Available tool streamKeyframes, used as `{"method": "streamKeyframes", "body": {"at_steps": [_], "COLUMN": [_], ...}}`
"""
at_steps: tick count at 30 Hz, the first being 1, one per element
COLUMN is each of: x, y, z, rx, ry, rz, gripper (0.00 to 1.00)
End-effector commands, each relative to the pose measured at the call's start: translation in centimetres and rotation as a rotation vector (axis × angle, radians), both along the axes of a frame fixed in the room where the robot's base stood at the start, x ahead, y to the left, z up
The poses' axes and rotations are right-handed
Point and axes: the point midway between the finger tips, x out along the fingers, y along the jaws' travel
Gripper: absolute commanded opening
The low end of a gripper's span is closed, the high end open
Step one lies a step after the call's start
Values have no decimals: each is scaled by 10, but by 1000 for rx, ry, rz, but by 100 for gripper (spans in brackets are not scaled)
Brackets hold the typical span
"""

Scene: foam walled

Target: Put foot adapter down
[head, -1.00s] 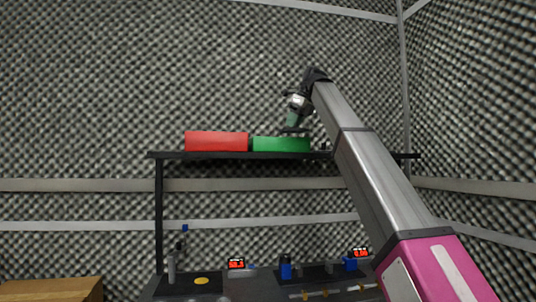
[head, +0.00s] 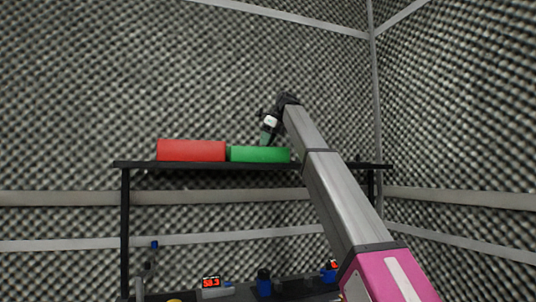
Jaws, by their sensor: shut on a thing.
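My gripper (head: 266,142) is at the far end of my arm, pointing down at the top edge of the green bin (head: 258,155) on the high black shelf. Its fingertips are low, at or behind the bin's front wall. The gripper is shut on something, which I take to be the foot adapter. The adapter itself cannot be made out; the green bin's wall seems to hide it. I cannot tell whether it touches the bin's floor.
A red bin (head: 191,151) stands left of the green bin on the black shelf (head: 200,166). Below is a bench with red number displays (head: 211,283) and blue items (head: 264,282). Foam walls stand behind and to the right.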

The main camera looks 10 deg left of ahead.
Motion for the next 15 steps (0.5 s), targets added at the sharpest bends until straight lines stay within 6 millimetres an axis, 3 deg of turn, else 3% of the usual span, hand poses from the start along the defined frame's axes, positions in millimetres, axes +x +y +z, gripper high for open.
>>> {"method": "streamKeyframes", "body": {"at_steps": [3,8,15], "x": [11,13,12], "y": [-4,-5,-5], "z": [-7,-14,-45], "rx": [0,0,0], "ry": [1,0,0], "rz": [-2,-1,0], "gripper": [0,0,0]}}
